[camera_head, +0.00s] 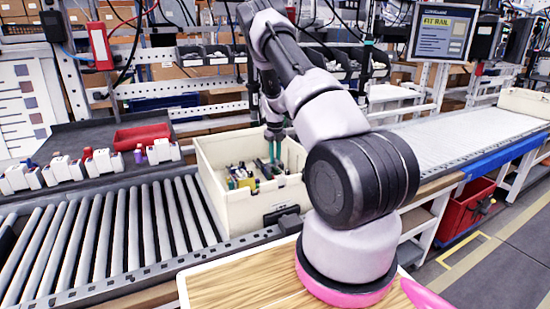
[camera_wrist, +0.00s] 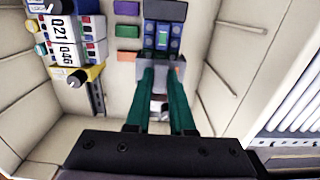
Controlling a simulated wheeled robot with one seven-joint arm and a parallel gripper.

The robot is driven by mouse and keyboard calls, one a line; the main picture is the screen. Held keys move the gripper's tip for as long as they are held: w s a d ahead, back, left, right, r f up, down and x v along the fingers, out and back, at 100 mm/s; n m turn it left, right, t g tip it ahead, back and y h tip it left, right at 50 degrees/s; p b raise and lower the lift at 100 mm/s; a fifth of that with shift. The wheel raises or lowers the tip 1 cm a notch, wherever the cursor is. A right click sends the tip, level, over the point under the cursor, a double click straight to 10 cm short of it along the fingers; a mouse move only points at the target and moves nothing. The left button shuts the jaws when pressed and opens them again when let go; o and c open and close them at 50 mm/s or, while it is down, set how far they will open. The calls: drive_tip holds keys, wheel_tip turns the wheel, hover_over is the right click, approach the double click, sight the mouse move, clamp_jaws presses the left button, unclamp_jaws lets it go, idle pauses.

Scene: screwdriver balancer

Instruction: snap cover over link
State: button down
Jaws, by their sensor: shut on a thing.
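My gripper (camera_head: 274,152) reaches down into a cream bin (camera_head: 247,214) on the roller conveyor. In the wrist view its two green fingers (camera_wrist: 164,72) are shut on a small grey piece (camera_wrist: 177,66), probably the cover, mostly hidden by the fingers. Just beyond the tips is a dark block with blue pads (camera_wrist: 162,38), which may be the link; I cannot tell whether the grey piece touches it.
White modules labelled Q21 and Q46 (camera_wrist: 68,50) with yellow and black parts line the bin's left side in the wrist view. The bin walls rise close around the fingers. A red tray (camera_head: 142,136) and several white-and-red parts (camera_head: 65,168) stand on the shelf left of the bin.

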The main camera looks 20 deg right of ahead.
drive_tip(key=shift+w+f, duration=0.1)
drive_tip(key=shift+f, duration=0.65)
idle(1.8)
drive_tip(key=c, duration=0.7)
unclamp_jaws()
